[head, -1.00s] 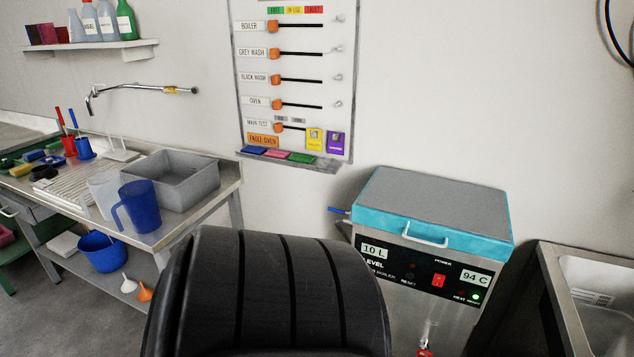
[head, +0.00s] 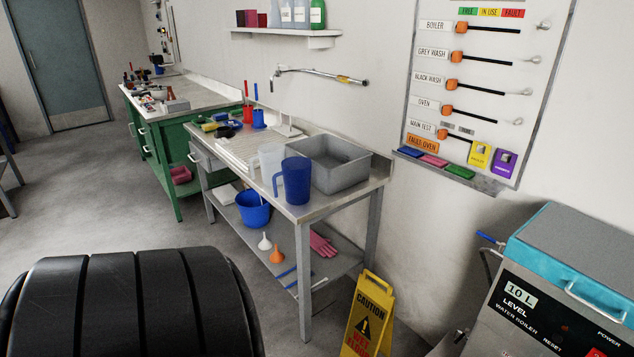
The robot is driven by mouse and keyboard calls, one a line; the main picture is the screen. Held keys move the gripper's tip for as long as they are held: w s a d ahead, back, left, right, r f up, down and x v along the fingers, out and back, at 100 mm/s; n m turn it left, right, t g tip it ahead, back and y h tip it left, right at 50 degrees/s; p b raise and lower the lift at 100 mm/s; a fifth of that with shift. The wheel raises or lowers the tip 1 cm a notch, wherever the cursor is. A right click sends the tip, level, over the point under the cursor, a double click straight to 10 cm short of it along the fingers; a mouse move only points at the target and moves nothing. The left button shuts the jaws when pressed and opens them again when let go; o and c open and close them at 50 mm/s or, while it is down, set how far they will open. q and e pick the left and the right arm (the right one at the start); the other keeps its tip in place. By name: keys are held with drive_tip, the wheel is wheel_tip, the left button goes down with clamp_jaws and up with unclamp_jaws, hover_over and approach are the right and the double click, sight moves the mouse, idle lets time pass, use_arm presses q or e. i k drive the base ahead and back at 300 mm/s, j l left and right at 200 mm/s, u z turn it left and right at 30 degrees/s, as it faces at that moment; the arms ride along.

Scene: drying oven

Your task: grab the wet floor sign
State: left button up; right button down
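A ribbed black part of my own body fills the lower left. Neither of my grippers shows in the view.
The steel table (head: 316,208) with jugs and a grey basin stands left of the sign, a blue bucket (head: 252,208) on its lower shelf. The water boiler (head: 555,300) stands to the right. A green workbench (head: 171,132) is farther back. Grey floor lies open at left.

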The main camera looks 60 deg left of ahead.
sight(369, 332)
drive_tip(key=u, duration=1.45)
drive_tip(key=i+z, duration=0.15)
drive_tip(key=i, duration=0.25)
drive_tip(key=i+j+z, duration=0.1)
drive_tip(key=i, duration=0.35)
drive_tip(key=i+j+z, duration=0.15)
drive_tip(key=i, duration=0.25)
drive_tip(key=i+j+z, duration=0.1)
drive_tip(key=i+j, duration=0.15)
drive_tip(key=i, duration=0.15)
